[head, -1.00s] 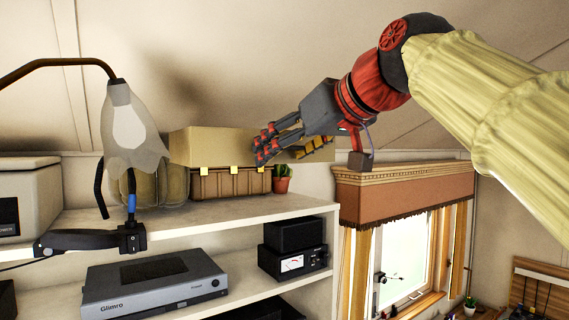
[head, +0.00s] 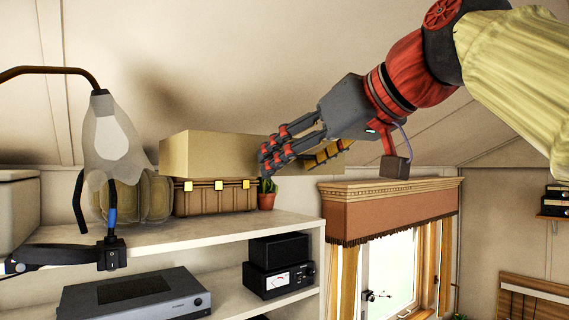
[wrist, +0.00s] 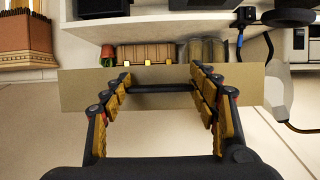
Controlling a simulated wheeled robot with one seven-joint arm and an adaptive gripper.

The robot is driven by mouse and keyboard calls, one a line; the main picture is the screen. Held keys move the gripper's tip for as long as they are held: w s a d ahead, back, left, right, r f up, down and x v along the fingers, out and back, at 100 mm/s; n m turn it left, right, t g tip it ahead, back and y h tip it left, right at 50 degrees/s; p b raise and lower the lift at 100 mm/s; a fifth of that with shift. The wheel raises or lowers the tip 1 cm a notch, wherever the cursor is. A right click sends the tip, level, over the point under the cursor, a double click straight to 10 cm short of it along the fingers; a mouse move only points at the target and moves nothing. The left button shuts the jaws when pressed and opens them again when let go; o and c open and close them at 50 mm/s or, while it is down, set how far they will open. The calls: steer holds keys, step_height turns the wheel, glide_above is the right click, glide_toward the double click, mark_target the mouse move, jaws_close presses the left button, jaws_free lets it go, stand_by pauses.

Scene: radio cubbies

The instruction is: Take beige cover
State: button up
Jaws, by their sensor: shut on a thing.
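The beige cover (head: 205,153) is a plain, box-like lid above a brown trunk (head: 215,198) with yellow latches on the top shelf. It overhangs the trunk's left side; I cannot tell whether the two touch. In the wrist view the cover (wrist: 160,102) spans behind the fingers of my gripper (wrist: 160,74), which stand well apart.
A small potted cactus (head: 267,194) stands right of the trunk. A lamp (head: 112,140) hangs in front at left, near rolled sacks (head: 150,197). The sloped ceiling lies close above. A window valance (head: 390,209) is at right.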

steer(key=s+d+b, duration=0.1)
steer(key=s+d, duration=0.3)
steer(key=s, duration=0.2)
steer(key=shift+s+r, duration=0.2)
steer(key=shift+r, duration=0.1)
stand_by(0.3)
steer(key=shift+d, duration=0.1)
